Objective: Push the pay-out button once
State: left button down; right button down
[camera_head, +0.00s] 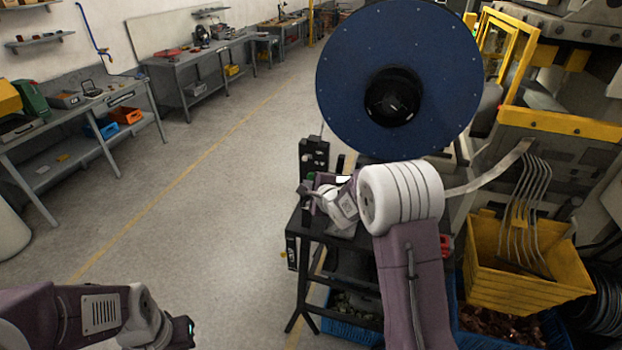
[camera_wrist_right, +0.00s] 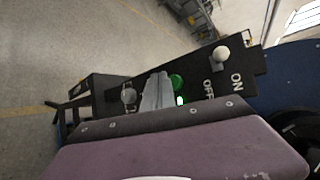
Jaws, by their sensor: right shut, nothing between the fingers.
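A black control panel (camera_head: 315,153) stands by the blue coil reel in the head view. No pay-out label is readable. My right gripper (camera_head: 304,189) is at the panel, shut and empty. Its grey fingertips (camera_wrist_right: 158,92) appear right beside the green button and partly overlap it in the wrist view. I cannot tell whether they touch it. Only my left forearm and wrist show at lower left; its fingers are out of view.
The large blue reel (camera_head: 345,60) rises behind the panel. A black stand (camera_head: 317,230) is beneath it. A yellow bin (camera_head: 500,285) with metal strips hanging above it is at right. Workbenches (camera_head: 60,125) line the left wall. The floor at centre left is clear.

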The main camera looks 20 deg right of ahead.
dwell(0.4)
jog(key=shift+w+d+p, duration=0.25)
jog(key=shift+w+p, duration=0.15)
jog(key=shift+w+d+p, duration=0.3)
jog(key=shift+w+p, duration=0.1)
jog(key=shift+p, duration=0.05)
dwell(0.7)
jog(key=shift+s+a, duration=0.1)
jog(key=shift+s, duration=0.05)
jog(key=shift+s+a+b, duration=0.3)
jog(key=shift+s+a, duration=0.15)
jog(key=shift+s, duration=0.2)
